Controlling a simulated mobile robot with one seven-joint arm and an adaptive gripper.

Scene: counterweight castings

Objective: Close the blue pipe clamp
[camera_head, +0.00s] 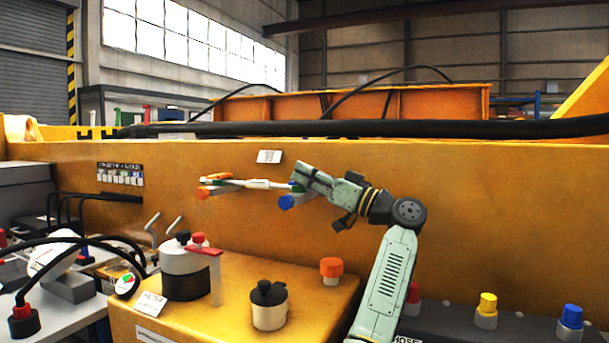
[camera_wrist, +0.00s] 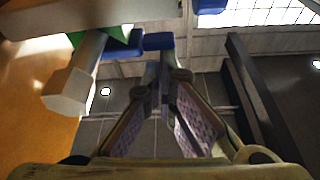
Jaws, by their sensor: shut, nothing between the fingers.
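A blue pipe clamp (camera_head: 288,202) shows beside my gripper in the head view, at the right end of a pale pipe (camera_head: 255,184) on the yellow casting wall. Only its lower round blue part shows clearly; my gripper hides some of the rest. In the wrist view a blue part (camera_wrist: 158,41) is just beyond my fingertips, near a green piece and a pale bolt-like part (camera_wrist: 70,100). My gripper (camera_head: 300,177) is shut and empty; its fingers meet in the wrist view (camera_wrist: 165,75). I cannot tell whether they touch the clamp, or how far the clamp is open.
An orange clamp (camera_head: 210,184) is at the pipe's left end. Below, a yellow block (camera_head: 235,295) carries a black-and-white canister (camera_head: 185,272), a smaller capped jar (camera_head: 269,308) and an orange knob (camera_head: 330,268). A thick black hose (camera_head: 400,128) runs along the wall top.

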